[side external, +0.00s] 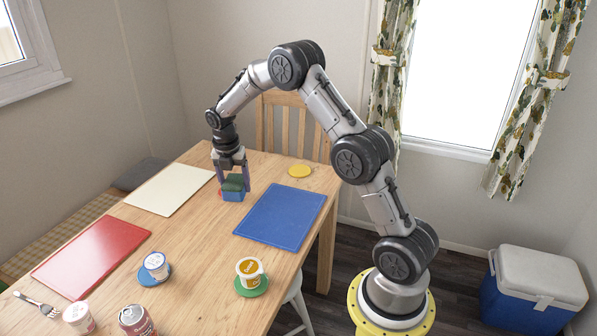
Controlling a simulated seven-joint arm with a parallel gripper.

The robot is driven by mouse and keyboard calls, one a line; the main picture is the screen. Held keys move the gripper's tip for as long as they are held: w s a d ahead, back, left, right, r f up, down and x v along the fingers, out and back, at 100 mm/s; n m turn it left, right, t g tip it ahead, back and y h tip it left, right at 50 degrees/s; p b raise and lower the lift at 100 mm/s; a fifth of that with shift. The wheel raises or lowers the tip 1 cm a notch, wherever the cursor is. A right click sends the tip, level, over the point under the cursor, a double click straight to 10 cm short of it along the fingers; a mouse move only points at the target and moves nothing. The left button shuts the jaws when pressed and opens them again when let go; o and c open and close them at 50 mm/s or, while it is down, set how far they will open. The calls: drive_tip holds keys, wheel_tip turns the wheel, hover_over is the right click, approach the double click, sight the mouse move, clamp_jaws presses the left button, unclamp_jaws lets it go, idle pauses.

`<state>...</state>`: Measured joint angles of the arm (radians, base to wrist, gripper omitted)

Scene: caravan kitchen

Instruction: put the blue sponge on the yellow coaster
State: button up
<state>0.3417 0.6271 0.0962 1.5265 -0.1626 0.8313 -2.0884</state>
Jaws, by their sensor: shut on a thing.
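The blue sponge (232,196) has a dark green top layer. It is between the fingers of my gripper (233,184), which is shut on it and points down over the far part of the wooden table. I cannot tell whether the sponge touches the surface under it. A bit of something red (220,193) shows at the sponge's left edge, mostly hidden. The yellow coaster (299,171) lies flat and bare near the table's far right edge, to the right of my gripper and apart from it.
A blue board (281,216) lies in front of the yellow coaster. A cream board (170,189) and a red board (92,257) lie to the left. Small tubs stand on blue (148,280) and green (262,288) coasters. A can (136,321) and fork (36,304) are at the front.

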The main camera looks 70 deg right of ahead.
drive_tip(key=s+d+m, duration=0.2)
drive_tip(key=s+d, duration=0.6)
drive_tip(key=d, duration=0.3)
drive_tip(key=s+d+m, duration=0.1)
drive_tip(key=s+d, duration=0.7)
drive_tip(key=d, duration=0.3)
hover_over(304, 175)
drive_tip(key=f, duration=0.8)
drive_tip(key=shift+s+a+f, duration=0.15)
drive_tip(key=shift+a+f, duration=0.05)
drive_tip(key=shift+f, duration=0.2)
drive_tip(key=shift+d+f, duration=0.1)
drive_tip(key=shift+f, duration=1.65)
drive_tip(key=shift+f, duration=0.1)
drive_tip(key=o, duration=1.3)
drive_tip(key=shift+c, duration=0.2)
